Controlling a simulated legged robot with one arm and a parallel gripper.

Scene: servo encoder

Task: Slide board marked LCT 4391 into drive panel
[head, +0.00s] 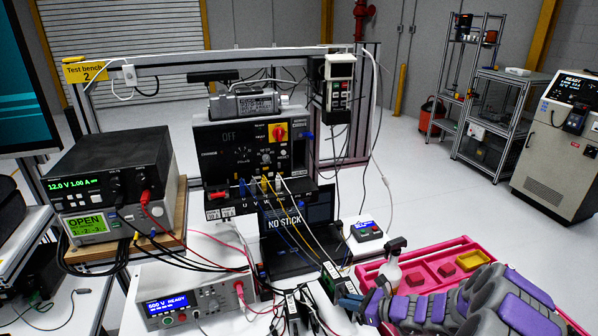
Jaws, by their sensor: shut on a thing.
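The drive panel (222,160) is a black upright unit in the middle of the bench, with an OFF display, a red-and-yellow switch and several cables plugged in along its lower front. My gripper (348,300) is low in the picture, right of centre, well in front of the panel and below it. It is shut on a small dark board-like piece (331,276) with a pale edge. No marking on it is readable, so I cannot tell whether it is LCT 4391. Another dark piece with a pale edge (292,309) stands just left of my gripper.
A laptop reading NO STICK (287,222) stands between my gripper and the panel. Loose cables cross that space. A 500 V instrument (190,304) and stacked power supply (108,180) stand left.

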